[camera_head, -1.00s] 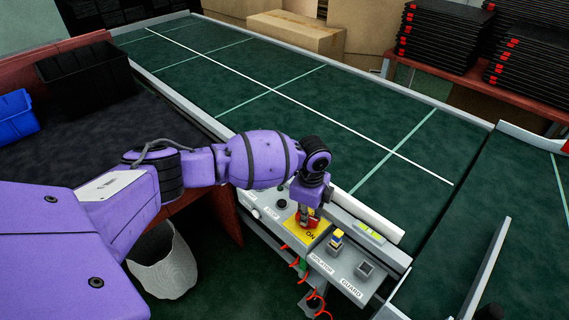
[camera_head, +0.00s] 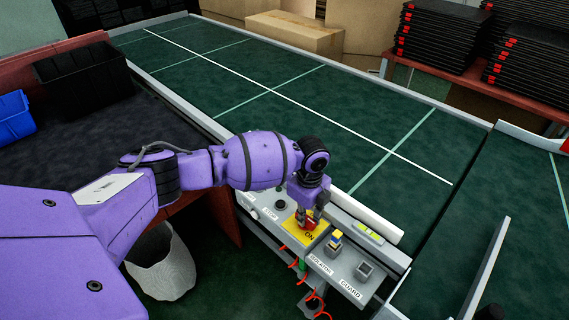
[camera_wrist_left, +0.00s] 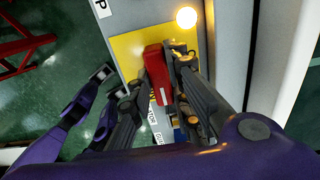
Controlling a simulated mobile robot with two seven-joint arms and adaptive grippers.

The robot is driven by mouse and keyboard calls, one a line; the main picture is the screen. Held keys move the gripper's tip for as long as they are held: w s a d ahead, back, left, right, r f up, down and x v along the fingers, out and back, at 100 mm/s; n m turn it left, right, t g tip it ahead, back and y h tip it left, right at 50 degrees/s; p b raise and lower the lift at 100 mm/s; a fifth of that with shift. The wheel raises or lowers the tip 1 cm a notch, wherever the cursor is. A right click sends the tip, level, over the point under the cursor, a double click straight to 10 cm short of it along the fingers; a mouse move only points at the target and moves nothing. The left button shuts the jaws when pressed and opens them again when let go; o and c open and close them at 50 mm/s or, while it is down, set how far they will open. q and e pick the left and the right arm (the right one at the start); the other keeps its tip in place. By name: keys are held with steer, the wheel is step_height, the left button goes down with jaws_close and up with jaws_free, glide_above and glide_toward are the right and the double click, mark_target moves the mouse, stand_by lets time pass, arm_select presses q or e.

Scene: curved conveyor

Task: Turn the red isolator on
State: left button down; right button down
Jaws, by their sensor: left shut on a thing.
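The red isolator handle (camera_head: 307,226) sits on a yellow plate (camera_head: 293,232) marked ON, on the grey control panel beside the conveyor. My left gripper (camera_head: 306,218) comes down on it from above and is shut on it. In the left wrist view the red handle (camera_wrist_left: 157,72) lies between the dark fingers of my left gripper (camera_wrist_left: 158,88), over the yellow plate (camera_wrist_left: 128,48). The fingers hide part of the handle, so its exact angle is hard to tell.
Red coiled cable (camera_head: 316,300) hangs below. The green conveyor belt (camera_head: 300,110) behind is empty.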

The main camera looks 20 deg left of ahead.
mark_target(307, 217)
arm_select(q)
steer(key=shift+w+d+r, duration=0.15)
steer(key=shift+d+r, duration=0.05)
steer(key=shift+r, duration=0.05)
steer(key=c, duration=1.6)
jaws_free()
steer(key=shift+c, duration=0.2)
steer(key=shift+a+f, duration=0.1)
step_height(307, 217, up, 12)
